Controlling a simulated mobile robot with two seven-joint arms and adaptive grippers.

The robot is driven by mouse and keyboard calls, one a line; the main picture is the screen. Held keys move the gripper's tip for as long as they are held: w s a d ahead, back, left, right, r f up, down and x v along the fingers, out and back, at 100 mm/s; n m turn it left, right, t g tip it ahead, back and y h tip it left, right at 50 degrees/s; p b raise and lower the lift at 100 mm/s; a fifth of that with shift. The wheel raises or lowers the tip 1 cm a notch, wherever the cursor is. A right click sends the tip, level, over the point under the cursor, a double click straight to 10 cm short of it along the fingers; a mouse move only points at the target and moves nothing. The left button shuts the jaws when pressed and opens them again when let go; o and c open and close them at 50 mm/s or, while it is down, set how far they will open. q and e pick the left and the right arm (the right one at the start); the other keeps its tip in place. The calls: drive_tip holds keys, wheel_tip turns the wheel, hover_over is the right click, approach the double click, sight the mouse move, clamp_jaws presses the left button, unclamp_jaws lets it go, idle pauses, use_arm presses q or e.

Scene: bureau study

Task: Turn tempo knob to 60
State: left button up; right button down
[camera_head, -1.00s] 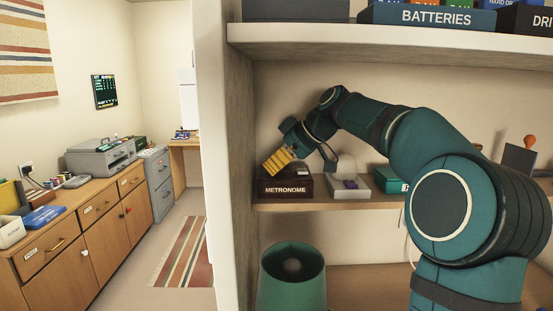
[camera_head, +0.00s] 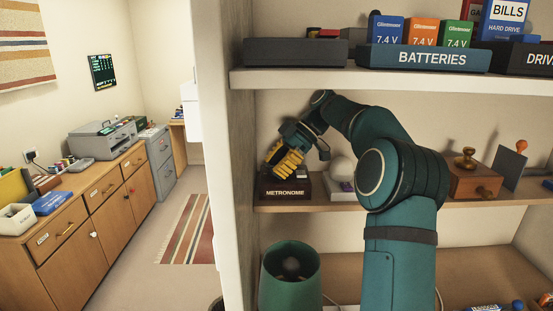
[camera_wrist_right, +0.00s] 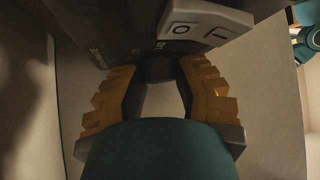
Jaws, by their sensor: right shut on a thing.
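The dark brown metronome (camera_head: 286,193) stands at the left end of the middle shelf, its white name label facing front. My right gripper (camera_head: 272,172), with yellow fingers, reaches down onto it from above. In the right wrist view the gripper (camera_wrist_right: 157,72) is shut on a dark knob (camera_wrist_right: 157,66), held between the fingertips against the metronome's dark face (camera_wrist_right: 110,28). The scale marks near the knob are too dim and partly hidden to read. A pale rocker switch (camera_wrist_right: 205,25) marked O and I sits beside the knob. My left gripper is out of view.
The shelf's left side wall (camera_head: 242,150) is close to the metronome. A white domed object (camera_head: 342,172) stands just right of it. The upper shelf (camera_head: 330,80) with a batteries tray (camera_head: 430,58) is above.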

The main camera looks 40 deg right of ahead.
drive_tip(key=shift+f+g, duration=0.2)
drive_tip(key=shift+g, duration=0.1)
drive_tip(key=c, duration=0.9)
unclamp_jaws()
drive_tip(key=shift+c, duration=0.2)
drive_tip(key=shift+r, duration=0.15)
